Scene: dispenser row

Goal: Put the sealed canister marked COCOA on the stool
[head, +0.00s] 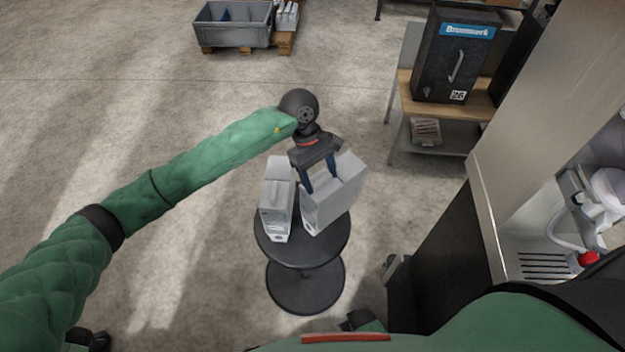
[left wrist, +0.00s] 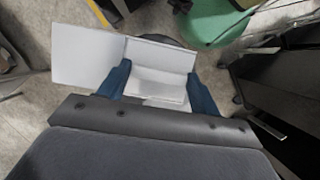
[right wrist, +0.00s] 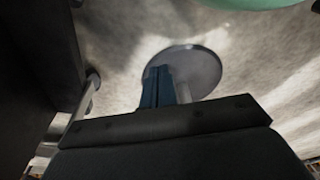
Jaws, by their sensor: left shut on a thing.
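My left gripper (head: 319,186) is shut on a pale grey box-shaped canister (head: 336,200), gripped near its top. The canister is tilted over the right part of the round black stool (head: 322,250); whether its bottom touches the top I cannot tell. A second pale canister (head: 277,200) stands on the stool's left part, close beside the held one. No COCOA lettering is legible on either. In the left wrist view the held canister (left wrist: 160,82) shows between the blue fingers. My right gripper (right wrist: 163,88) shows its fingers together, with nothing visible between them.
A counter with a steel side (head: 535,110) and a dispenser nozzle (head: 580,190) stands at right. A dark cabinet (head: 455,60) sits on a wooden-topped bench behind it. A grey crate (head: 233,25) rests on a pallet at the back. The floor left of the stool is clear.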

